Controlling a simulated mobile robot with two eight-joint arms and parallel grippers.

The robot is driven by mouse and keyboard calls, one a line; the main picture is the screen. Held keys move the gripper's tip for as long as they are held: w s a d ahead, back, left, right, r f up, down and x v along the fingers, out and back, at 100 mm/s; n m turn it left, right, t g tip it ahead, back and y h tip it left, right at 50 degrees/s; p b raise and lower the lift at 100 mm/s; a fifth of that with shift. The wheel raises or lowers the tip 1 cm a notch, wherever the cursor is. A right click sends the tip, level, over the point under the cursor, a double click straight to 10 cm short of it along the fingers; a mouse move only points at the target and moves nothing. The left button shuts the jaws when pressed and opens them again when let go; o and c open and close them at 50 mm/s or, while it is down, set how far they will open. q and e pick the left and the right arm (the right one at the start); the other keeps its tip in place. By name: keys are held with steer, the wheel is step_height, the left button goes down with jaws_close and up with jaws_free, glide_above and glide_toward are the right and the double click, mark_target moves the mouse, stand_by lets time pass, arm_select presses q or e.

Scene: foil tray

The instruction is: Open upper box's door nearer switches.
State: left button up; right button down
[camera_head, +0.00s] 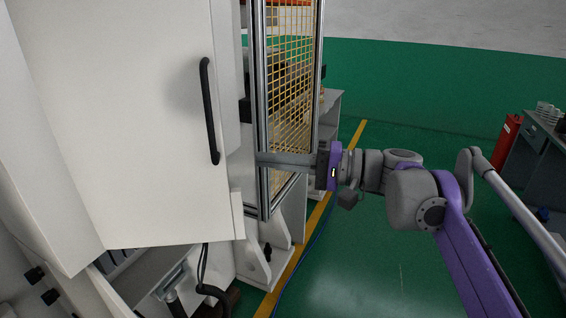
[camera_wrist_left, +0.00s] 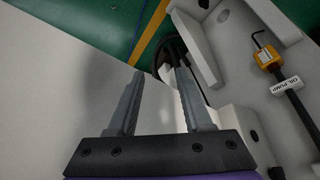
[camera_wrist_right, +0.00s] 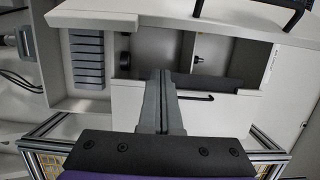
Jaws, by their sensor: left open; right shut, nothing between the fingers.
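A large white door panel (camera_head: 125,120) with a black bar handle (camera_head: 209,110) fills the left of the head view. A metal-framed panel with yellow mesh (camera_head: 290,80) stands to its right. My right gripper (camera_head: 262,159) is shut and empty, reaching left across the mesh panel's frame; contact is unclear. In the right wrist view, its closed fingers (camera_wrist_right: 160,75) point at a white box front (camera_wrist_right: 122,100) with a small black handle (camera_wrist_right: 197,98). My left gripper (camera_wrist_left: 160,70) is open beside a white panel (camera_wrist_left: 60,100). Which part is the upper box and its switches is unclear.
Dark cables (camera_head: 205,270) hang below the door. A red cylinder (camera_head: 507,140) and grey cabinet (camera_head: 540,160) stand far right. Green floor (camera_head: 360,260) between is clear.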

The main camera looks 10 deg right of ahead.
steer(key=a, duration=0.2)
steer(key=s+a, duration=0.1)
steer(key=a, duration=0.2)
steer(key=shift+s+a, duration=0.3)
steer(key=shift+s, duration=0.05)
steer(key=shift+s+d, duration=0.1)
steer(key=shift+d, duration=0.05)
